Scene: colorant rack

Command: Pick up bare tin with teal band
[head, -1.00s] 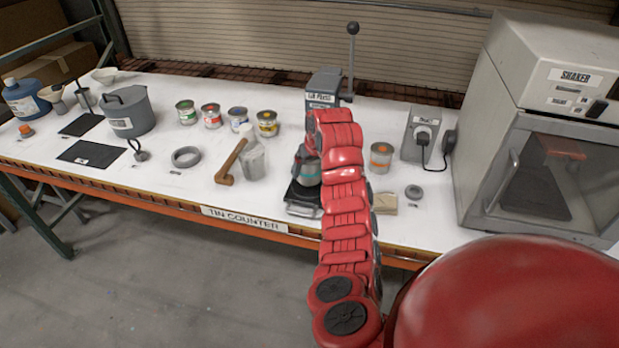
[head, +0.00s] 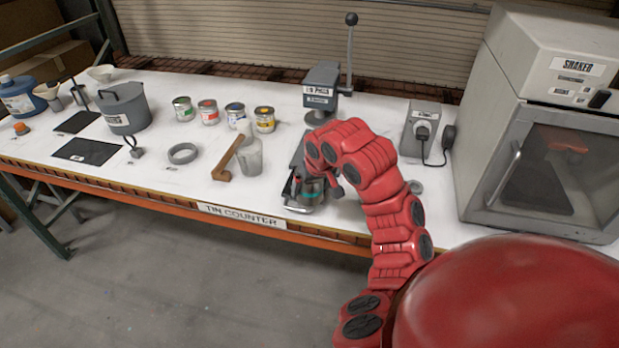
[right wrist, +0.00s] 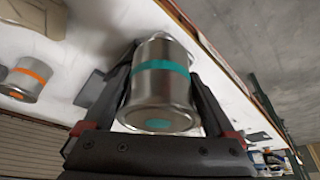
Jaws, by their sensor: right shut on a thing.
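The bare metal tin with a teal band (head: 311,196) is at the front of the lid press, partly hidden by my right gripper (head: 308,184). In the right wrist view the tin (right wrist: 162,88) fills the space between the two dark fingers, its teal band and a teal dot on its end showing. My right gripper is shut on it. I cannot tell whether its underside touches the press base. My left gripper is out of view.
The lid press (head: 321,90) stands behind, its lever upright. A tin with an orange band (right wrist: 26,79) shows in the right wrist view.

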